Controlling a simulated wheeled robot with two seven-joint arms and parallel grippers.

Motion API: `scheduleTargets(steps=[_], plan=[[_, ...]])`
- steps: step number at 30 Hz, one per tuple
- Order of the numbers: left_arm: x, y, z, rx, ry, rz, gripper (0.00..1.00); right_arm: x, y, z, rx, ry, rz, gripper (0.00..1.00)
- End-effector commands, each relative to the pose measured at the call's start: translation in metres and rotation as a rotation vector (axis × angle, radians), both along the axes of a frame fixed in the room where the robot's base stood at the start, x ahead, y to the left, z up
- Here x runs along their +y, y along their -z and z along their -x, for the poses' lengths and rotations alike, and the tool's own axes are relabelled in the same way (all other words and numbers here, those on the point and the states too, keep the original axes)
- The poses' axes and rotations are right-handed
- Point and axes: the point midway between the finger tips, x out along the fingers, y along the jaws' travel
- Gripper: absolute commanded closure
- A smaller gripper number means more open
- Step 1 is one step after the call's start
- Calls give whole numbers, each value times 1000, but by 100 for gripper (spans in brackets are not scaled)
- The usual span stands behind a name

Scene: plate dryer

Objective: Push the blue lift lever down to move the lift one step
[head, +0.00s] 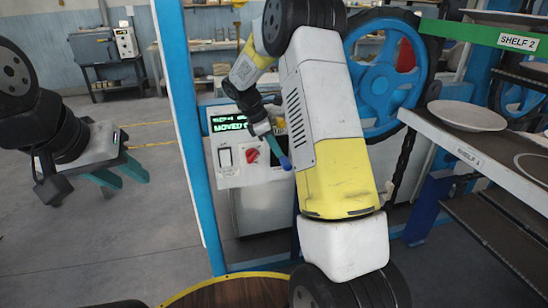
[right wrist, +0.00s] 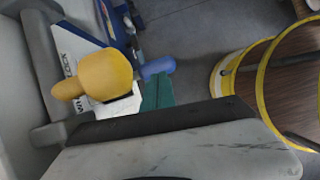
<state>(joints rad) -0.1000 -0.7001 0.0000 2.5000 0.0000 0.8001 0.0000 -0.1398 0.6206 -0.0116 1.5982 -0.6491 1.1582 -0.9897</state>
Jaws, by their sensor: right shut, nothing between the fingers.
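The blue lift lever (head: 285,162) sticks out low at the right of the control panel (head: 227,176), sloping down to its tip. In the right wrist view a blue rounded end (right wrist: 157,67), apparently the lever, shows just beyond my fingers. My right gripper (head: 272,143) is at the lever in the head view, shut with nothing held. Its teal fingers (right wrist: 153,97) are close to the blue end; whether they touch it I cannot tell. My left gripper (head: 124,177) hangs far left, open and empty, away from the panel.
The panel has a green-lettered display (head: 229,123) reading "MOVED" and a red knob (head: 252,155). A blue handwheel (head: 385,80) is behind my right arm. Shelves with a plate (head: 467,115) stand right. A blue post (head: 184,110) stands left.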

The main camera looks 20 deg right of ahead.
Motion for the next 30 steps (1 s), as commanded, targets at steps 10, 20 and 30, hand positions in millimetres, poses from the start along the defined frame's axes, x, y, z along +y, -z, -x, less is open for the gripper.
scheduleTargets(steps=[10, 20, 30], plan=[[0, 0, 0, 0, 0, 0, 64, -14, 29, 2, 0, 1, 0, 100], [0, 0, 0, 0, 0, 0, 64, -16, 31, 2, -1, 2, 1, 100], [0, 0, 0, 0, 0, 0, 64, -16, 48, 2, 2, 0, 2, 100]])
